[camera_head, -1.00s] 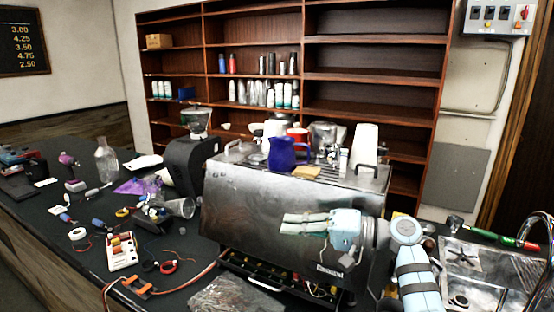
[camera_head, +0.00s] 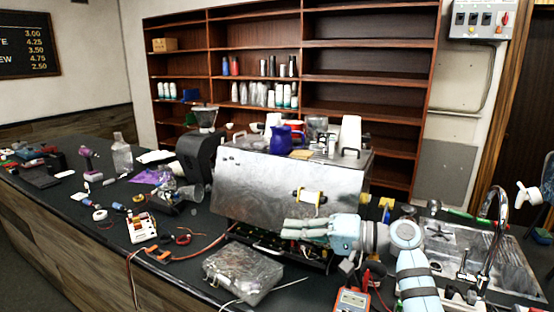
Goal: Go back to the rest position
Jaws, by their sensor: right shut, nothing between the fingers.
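My right gripper (camera_head: 284,228) is in front of the lower front of the steel brewer (camera_head: 262,185), with its fingers together, pointing left and empty. My arm comes in from the lower right. The gripper hides part of the brewer's open lower section (camera_head: 262,240). I cannot tell from this view how far the fingers are from the brewer. My left gripper is not in view.
An orange multimeter (camera_head: 352,300) stands near the arm. A sink (camera_head: 500,258) with a curved tap (camera_head: 492,225) is at right. Tools and cables cover the counter's left.

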